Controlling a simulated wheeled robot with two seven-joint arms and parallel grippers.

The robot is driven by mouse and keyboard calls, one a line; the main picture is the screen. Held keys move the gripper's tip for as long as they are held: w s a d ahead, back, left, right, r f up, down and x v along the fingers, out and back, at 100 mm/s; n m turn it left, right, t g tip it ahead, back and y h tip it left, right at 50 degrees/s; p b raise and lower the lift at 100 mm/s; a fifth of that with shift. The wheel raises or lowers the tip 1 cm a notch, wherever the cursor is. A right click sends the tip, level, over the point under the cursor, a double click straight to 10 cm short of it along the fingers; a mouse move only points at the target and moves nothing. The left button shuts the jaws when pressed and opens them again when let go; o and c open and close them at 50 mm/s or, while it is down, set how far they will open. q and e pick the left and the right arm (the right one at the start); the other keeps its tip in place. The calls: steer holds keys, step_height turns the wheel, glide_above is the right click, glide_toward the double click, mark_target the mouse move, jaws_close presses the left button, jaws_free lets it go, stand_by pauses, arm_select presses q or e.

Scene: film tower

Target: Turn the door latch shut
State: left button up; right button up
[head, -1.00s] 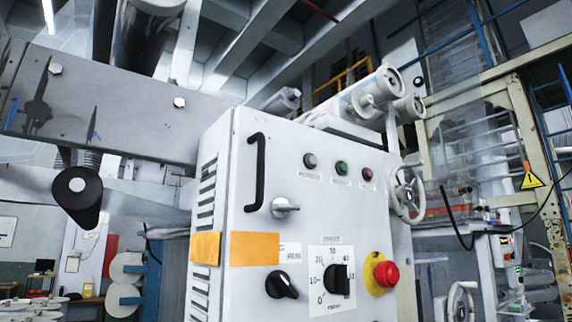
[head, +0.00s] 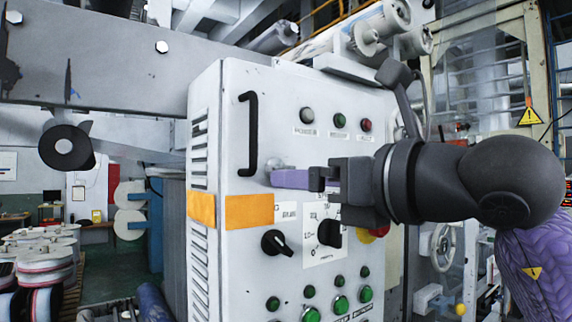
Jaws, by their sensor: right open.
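The door latch (head: 269,168) is a small metal piece on the white cabinet's front, right of the black door handle (head: 248,134). Only a bit of it shows, because my right gripper (head: 284,178) covers the rest. The right arm comes in from the right, and its purple fingertips are at the latch. The jaws are open, seen nearly edge-on; I cannot tell whether they touch the latch or how it is turned. My left gripper is not in view.
Below the gripper are a black selector knob (head: 277,243) and a partly covered speed dial (head: 329,233). Green buttons (head: 340,304) line the lower panel. Indicator lamps (head: 340,120) sit above.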

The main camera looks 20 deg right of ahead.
mark_target(285, 167)
steer(key=w+h+p, duration=0.1)
steer(key=w, duration=0.1)
steer(key=w+r+m+p, duration=0.1)
steer(key=w+p, duration=0.1)
steer(key=w, duration=0.1)
steer(key=w+r+t+h+p, duration=0.1)
steer(key=w+p, duration=0.1)
steer(key=w, duration=0.1)
steer(key=shift+w+a+h, duration=0.25)
steer(key=shift+h, duration=0.05)
steer(key=shift+w+a+f, duration=0.1)
steer(key=shift+w+f, duration=0.1)
steer(key=shift+w, duration=0.1)
steer(key=shift+c, duration=0.3)
jaws_close()
